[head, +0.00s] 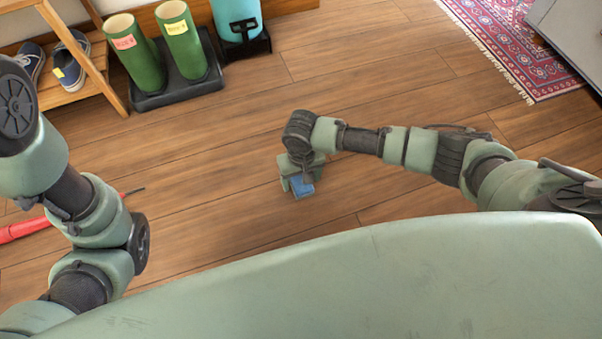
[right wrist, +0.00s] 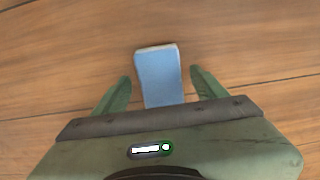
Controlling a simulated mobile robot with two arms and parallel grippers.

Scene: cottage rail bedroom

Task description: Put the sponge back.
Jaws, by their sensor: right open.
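The sponge (right wrist: 159,74) is a blue block with a pale edge lying on the wooden floor. It also shows in the head view (head: 302,187), partly covered by my right gripper. My right gripper (head: 298,190) points down over it. In the right wrist view the right gripper (right wrist: 160,90) is open, with one green finger on each side of the sponge and a gap at both sides. My left arm is at the left of the head view, but its gripper is out of sight.
Green boots (head: 183,48) with labels stand on a dark tray (head: 178,92). A wooden shoe rack (head: 85,80) with dark shoes is at the upper left. A light blue item (head: 238,20) stands in a black holder. A red object (head: 24,229) lies at left. A patterned rug (head: 510,40) is upper right.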

